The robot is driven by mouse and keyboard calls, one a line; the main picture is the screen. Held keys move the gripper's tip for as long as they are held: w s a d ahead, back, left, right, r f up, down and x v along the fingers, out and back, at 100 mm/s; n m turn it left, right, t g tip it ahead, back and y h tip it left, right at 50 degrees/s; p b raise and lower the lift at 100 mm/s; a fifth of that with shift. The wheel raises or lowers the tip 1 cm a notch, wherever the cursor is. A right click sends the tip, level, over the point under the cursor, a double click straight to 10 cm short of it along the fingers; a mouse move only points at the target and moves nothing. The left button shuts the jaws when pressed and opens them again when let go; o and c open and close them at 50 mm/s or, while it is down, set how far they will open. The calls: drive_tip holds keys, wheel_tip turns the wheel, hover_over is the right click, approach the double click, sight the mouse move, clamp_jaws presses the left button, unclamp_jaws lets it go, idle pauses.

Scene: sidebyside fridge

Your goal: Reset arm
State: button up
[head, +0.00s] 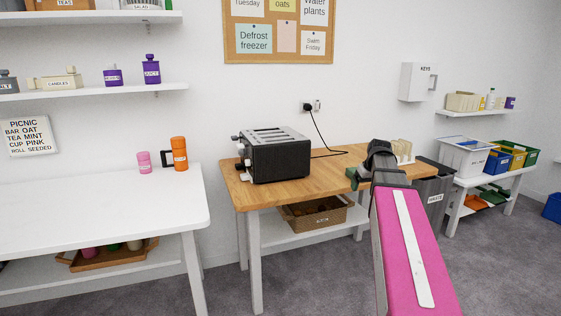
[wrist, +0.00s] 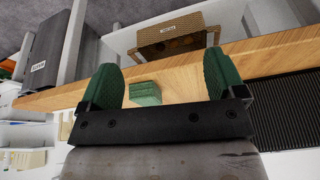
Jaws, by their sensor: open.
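My arm, with a pink link, reaches forward from the lower right of the head view. My gripper (head: 362,180) is at the right part of the wooden table (head: 335,165), partly hidden by my own wrist. In the wrist view my gripper (wrist: 160,65) shows two green ridged fingers set wide apart, with nothing held between them. A small green block (wrist: 145,93) shows between the fingers against the wood; I cannot tell how far it is from them.
A black toaster (head: 276,155) stands on the wooden table, its cord running to the wall socket. A beige rack (head: 402,150) stands behind my gripper. A grey bin (head: 433,190) is right of the table, and a wicker basket (head: 315,213) is on its lower shelf.

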drive_tip(key=s+a+f+g, duration=0.1)
drive_tip(key=s+a+f, duration=0.3)
drive_tip(key=f, duration=0.5)
drive_tip(key=s+a+f+m+g, duration=0.1)
drive_tip(key=s+a+f, duration=0.4)
drive_tip(key=s+f, duration=0.4)
drive_tip(key=s+a+f+m+g+h, duration=0.1)
drive_tip(key=s+a+f, duration=0.4)
drive_tip(key=f, duration=0.4)
drive_tip(key=shift+s+a, duration=0.25)
drive_tip(key=shift+s, duration=0.45)
